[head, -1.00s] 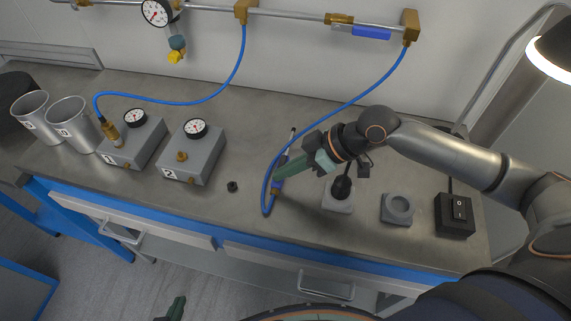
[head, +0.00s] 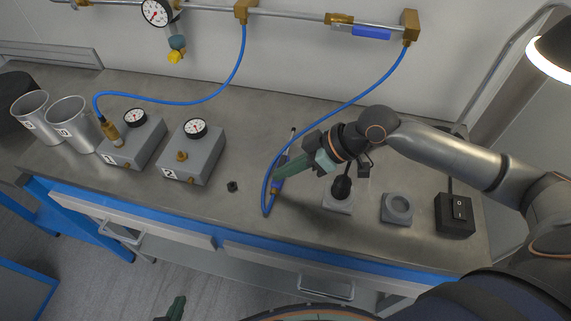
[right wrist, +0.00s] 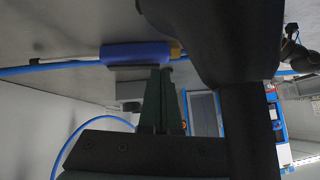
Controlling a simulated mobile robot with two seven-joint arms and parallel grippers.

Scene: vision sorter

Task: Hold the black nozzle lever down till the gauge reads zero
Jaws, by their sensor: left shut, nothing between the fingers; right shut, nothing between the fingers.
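The nozzle lies on the bench at the end of the right blue hose, largely hidden in the head view behind my right gripper (head: 277,176). In the right wrist view its blue body (right wrist: 135,52) shows, with the dark lever (right wrist: 140,71) along it. My right gripper is shut and empty, its fingertips (right wrist: 160,72) right at the lever; I cannot tell whether they touch it. Gauges sit on box 1 (head: 135,117), on box 2 (head: 195,128) and on the wall pipe (head: 157,12); their readings are too small to tell. My left gripper (head: 174,308) is shut at the bottom edge.
Two metal cups (head: 73,122) stand at the left of the bench. A small black cap (head: 232,186) lies before box 2 (head: 203,160). A grey holder (head: 397,208) and a black switch box (head: 455,214) are on the right. The blue hose (head: 340,104) runs down from the wall pipe.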

